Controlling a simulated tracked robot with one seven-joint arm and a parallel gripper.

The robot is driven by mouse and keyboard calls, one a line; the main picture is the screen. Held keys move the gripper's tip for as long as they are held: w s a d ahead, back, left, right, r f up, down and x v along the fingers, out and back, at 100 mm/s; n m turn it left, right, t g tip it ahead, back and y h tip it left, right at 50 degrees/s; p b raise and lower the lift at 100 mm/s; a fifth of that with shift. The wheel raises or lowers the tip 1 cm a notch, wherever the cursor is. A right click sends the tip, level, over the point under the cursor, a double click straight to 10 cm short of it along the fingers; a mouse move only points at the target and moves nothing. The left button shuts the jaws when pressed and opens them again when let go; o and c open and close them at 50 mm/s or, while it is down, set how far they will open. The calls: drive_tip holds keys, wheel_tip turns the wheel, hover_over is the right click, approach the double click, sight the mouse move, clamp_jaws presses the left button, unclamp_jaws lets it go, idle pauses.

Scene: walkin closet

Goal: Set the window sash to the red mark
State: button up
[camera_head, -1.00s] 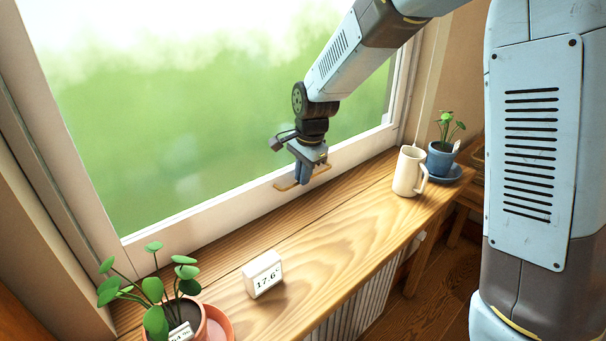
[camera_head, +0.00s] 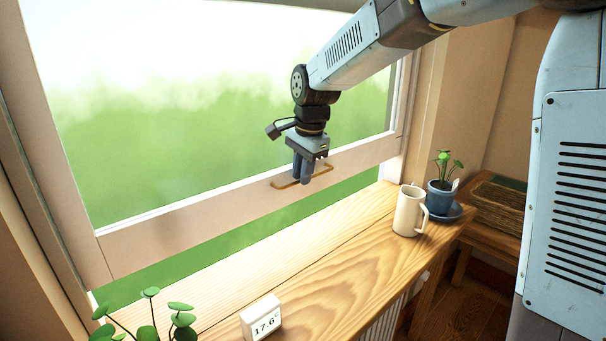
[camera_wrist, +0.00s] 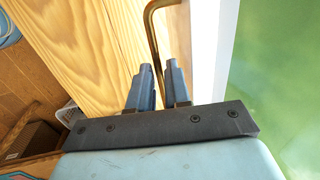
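The window sash (camera_head: 200,215) has a pale bottom rail with a brass bar handle (camera_head: 284,185) on it. The sash is raised, with a green strip of outdoors showing between its rail and the wooden sill. My gripper (camera_head: 302,182) points down at the handle, its two fingers close together around the bar. In the wrist view the brass handle (camera_wrist: 151,28) runs in between the fingers of my gripper (camera_wrist: 158,68), beside the white rail. I see no red mark in either view.
The wooden sill (camera_head: 330,265) holds a white display (camera_head: 261,319) reading 17.6, a cream mug (camera_head: 408,212) and a blue-potted plant (camera_head: 440,196) on a saucer at right. Another plant (camera_head: 150,325) stands at front left. A woven basket (camera_head: 498,205) sits beyond the sill's right end.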

drive_tip(key=shift+o, duration=1.4)
wheel_tip(320, 180, up, 13)
drive_tip(key=s+d, duration=0.1)
drive_tip(key=d, duration=0.1)
drive_tip(key=shift+s+r, duration=0.2)
drive_tip(key=shift+s, duration=0.15)
drive_tip(key=s+d+f+n+t, duration=0.2)
drive_tip(key=s+d+f+n, duration=0.2)
drive_tip(key=s+d, duration=0.7)
drive_tip(key=s+d+f+n+t+h, duration=0.1)
drive_tip(key=s+d+f+n, duration=0.3)
drive_tip(key=s+d, duration=0.7)
drive_tip(key=d+t, duration=0.1)
drive_tip(key=d, duration=0.4)
drive_tip(key=shift+f+n+h, duration=0.3)
drive_tip(key=shift+f+n, duration=0.1)
